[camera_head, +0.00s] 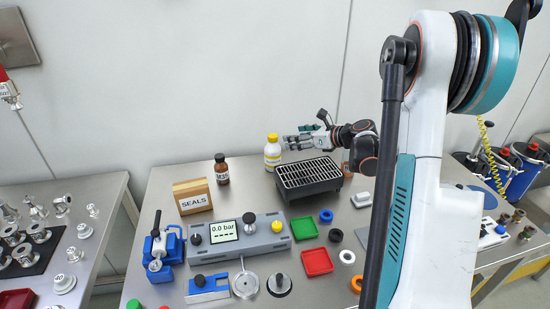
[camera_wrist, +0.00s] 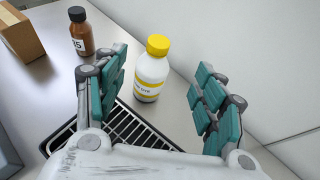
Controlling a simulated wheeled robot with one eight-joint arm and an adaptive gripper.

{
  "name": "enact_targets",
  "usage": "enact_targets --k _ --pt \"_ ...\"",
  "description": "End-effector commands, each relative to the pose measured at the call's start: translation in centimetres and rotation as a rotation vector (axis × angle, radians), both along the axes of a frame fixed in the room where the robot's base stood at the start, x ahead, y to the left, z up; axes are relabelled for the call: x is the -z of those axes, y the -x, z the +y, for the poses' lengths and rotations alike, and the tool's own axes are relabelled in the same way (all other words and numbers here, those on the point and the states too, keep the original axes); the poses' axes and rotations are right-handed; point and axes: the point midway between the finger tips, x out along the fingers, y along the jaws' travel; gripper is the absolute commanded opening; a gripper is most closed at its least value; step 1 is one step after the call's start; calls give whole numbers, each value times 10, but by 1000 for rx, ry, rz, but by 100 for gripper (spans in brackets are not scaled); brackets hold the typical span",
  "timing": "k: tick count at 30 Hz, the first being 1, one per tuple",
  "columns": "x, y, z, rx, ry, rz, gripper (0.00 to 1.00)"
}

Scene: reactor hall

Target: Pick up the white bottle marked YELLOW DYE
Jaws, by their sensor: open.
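The white bottle (camera_head: 272,153) with a yellow cap and a yellow band stands upright at the back of the steel table. In the wrist view my gripper (camera_wrist: 165,90) is open, with one teal-padded finger on each side. The bottle stands ahead between the fingers, nearer the left one, and no contact shows. The bottle's lower edge is clear of the fingers.
A black rack (camera_head: 309,177) stands just right of the bottle, below my gripper. A brown bottle (camera_head: 221,169) and a SEALS box (camera_head: 192,196) stand to the left. A grey gauge unit (camera_head: 238,233) is in front. The wall is close behind.

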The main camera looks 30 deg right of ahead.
Motion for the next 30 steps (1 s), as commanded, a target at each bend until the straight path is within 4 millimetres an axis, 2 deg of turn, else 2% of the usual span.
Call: enact_targets --k 3,9,20,25,30 --pt "11 -21 10 -5 2 -1 64" --pt "24 -50 21 -3 3 0 64" --pt "35 -69 29 -3 5 -1 64" --pt "50 -87 39 -4 4 0 64" --pt "55 -102 44 -4 4 0 64"
